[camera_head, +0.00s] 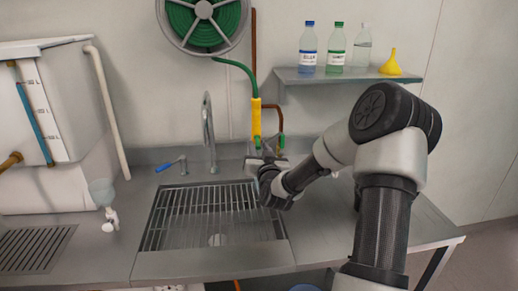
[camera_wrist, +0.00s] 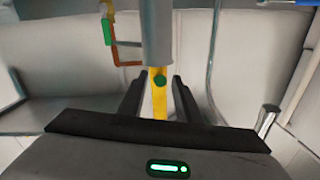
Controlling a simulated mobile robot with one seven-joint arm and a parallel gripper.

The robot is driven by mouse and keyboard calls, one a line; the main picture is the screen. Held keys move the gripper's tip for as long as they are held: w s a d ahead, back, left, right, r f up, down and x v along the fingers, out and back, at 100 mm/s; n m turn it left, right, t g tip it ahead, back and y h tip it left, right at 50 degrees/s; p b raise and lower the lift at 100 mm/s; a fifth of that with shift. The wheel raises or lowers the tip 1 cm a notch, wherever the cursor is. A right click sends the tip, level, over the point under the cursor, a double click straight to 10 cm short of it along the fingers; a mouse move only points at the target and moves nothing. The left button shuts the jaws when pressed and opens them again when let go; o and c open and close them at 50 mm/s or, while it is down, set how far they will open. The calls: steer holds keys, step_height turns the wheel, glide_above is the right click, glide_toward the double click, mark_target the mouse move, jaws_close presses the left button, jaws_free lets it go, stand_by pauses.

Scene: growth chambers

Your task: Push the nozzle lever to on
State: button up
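A yellow spray nozzle (camera_head: 256,120) hangs upright on a green hose above the back edge of the sink. Its lower end is close to my gripper (camera_head: 262,166), which hides part of it. In the wrist view, a yellow part (camera_wrist: 159,103) with a round green knob (camera_wrist: 159,80) shows between the two dark fingers of my gripper (camera_wrist: 158,90), below a grey cylinder (camera_wrist: 157,32). The fingers are apart, with a gap on each side of the yellow part. I cannot tell which part is the lever or how it is set.
A curved faucet (camera_head: 209,130) and a blue-handled tap (camera_head: 170,165) stand left of the nozzle. A copper pipe (camera_head: 273,106) with a green fitting is just right. A sink grate (camera_head: 210,215) lies below. A shelf (camera_head: 345,77) holds bottles and a yellow funnel (camera_head: 390,65).

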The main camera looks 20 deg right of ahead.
jaws_close()
steer(key=f+b, duration=0.1)
steer(key=b, duration=0.2)
steer(key=shift+f, duration=0.1)
steer(key=t+b, duration=0.1)
steer(key=b, duration=0.2)
steer(key=shift+w+f, duration=0.1)
steer(key=shift+t+b, duration=0.3)
steer(key=shift+b, duration=0.6)
steer(key=shift+r, duration=0.35)
